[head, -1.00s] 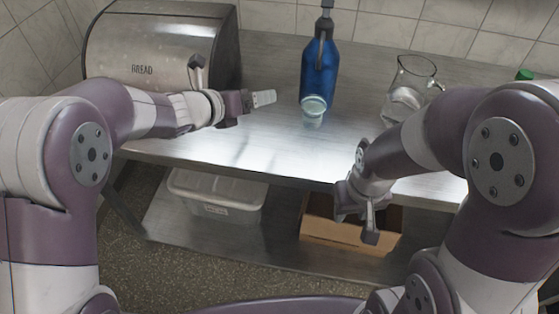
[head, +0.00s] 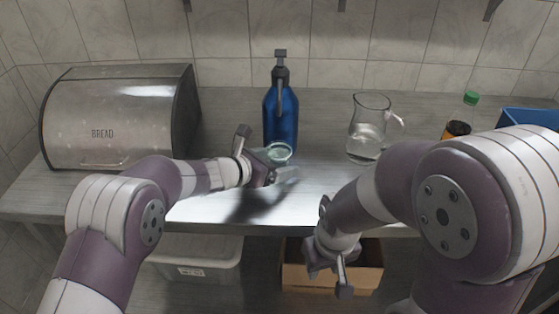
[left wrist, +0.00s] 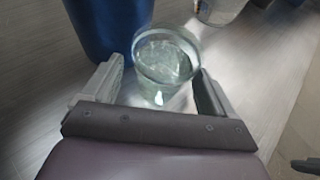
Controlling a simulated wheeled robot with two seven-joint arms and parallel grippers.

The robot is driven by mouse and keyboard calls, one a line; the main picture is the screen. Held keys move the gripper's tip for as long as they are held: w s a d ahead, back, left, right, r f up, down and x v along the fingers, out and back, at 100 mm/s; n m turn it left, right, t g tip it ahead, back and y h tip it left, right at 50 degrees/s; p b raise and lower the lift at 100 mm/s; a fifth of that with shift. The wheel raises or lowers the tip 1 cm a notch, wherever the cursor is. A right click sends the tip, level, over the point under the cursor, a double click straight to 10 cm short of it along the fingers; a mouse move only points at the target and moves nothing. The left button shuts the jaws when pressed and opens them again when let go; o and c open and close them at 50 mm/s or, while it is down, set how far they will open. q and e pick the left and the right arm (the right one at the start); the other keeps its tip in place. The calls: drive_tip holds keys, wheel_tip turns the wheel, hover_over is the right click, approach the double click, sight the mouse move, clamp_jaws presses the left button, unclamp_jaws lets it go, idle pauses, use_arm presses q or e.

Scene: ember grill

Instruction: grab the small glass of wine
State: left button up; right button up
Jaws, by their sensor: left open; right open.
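The small glass (head: 279,151) stands on the metal counter just in front of a blue bottle. It looks clear with a pale greenish tint; I cannot tell whether wine is in it. In the left wrist view the glass (left wrist: 165,62) is between the open fingers of my left gripper (left wrist: 160,88), with gaps visible at its sides. In the head view my left gripper (head: 270,160) is right at the glass and partly hides it. My right gripper (head: 335,270) is open and empty, low in front of the counter edge.
The blue bottle (head: 281,112) with a pump top stands close behind the glass. A glass pitcher (head: 368,128) is to the right, then a green-capped bottle (head: 462,115). A bread box (head: 120,118) fills the left. A lidded bin (head: 200,255) and cardboard box (head: 310,280) are below.

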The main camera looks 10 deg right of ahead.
sight(275, 152)
use_arm(q)
drive_tip(key=shift+s+a, duration=0.1)
drive_tip(key=shift+c, duration=0.7)
drive_tip(key=c, duration=1.2)
drive_tip(key=shift+o, duration=0.2)
drive_tip(key=shift+r, duration=0.15)
drive_tip(key=shift+r, duration=1.5)
drive_tip(key=s+d+r+p, duration=0.1)
drive_tip(key=s+d+r, duration=0.3)
drive_tip(key=d+r, duration=0.4)
drive_tip(key=shift+s+d, duration=0.25)
drive_tip(key=shift+d, duration=1.15)
